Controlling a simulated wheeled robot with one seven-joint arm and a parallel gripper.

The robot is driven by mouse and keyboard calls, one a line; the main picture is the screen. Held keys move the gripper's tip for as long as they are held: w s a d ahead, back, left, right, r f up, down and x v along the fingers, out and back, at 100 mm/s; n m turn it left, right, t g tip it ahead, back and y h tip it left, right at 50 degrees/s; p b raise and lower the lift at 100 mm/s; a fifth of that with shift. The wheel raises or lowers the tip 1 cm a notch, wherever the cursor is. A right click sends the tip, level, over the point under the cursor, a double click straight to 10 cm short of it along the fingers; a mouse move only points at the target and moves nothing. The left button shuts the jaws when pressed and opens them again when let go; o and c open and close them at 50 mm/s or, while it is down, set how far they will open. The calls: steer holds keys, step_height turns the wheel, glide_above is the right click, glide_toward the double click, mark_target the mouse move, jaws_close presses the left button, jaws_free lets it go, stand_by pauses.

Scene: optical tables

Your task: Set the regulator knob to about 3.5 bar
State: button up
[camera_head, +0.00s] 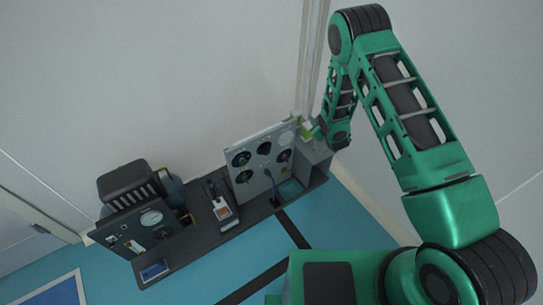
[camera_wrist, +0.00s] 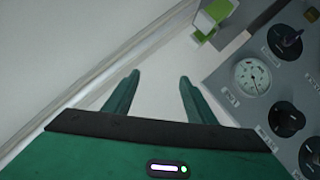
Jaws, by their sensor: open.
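A grey upright panel (camera_head: 257,177) stands on the dark bench, with several round black knobs and dials on its face. In the wrist view its edge fills the right side, with a white round gauge (camera_wrist: 252,76). Black knobs sit around the gauge: one above right (camera_wrist: 285,42), one below right (camera_wrist: 286,120). Which knob is the regulator's cannot be told, and the gauge reading is too small to read. My gripper (camera_wrist: 159,77) is open and empty, its two green fingers apart, left of the panel and touching no knob.
A bright green and white object (camera_wrist: 212,20) is beside the panel's edge, close ahead of my gripper. On the dark bench (camera_head: 182,244) are a handheld meter (camera_head: 224,212) and a second panel with a gauge (camera_head: 151,218). A pale wall stands behind.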

steer(key=s+a+f+n+t+y, duration=0.1)
steer(key=s+a+f+n+y, duration=0.35)
steer(key=s+a+f, duration=0.45)
steer(key=n+y, duration=0.3)
steer(key=y, duration=0.1)
glide_toward(268, 153)
steer(key=shift+m, duration=0.25)
steer(key=x, duration=0.8)
steer(key=shift+w+a, duration=0.15)
steer(key=shift+w, duration=0.1)
steer(key=shift+c, duration=0.6)
steer(key=c, duration=0.9)
steer(key=shift+d, duration=0.25)
steer(key=shift+a, duration=0.15)
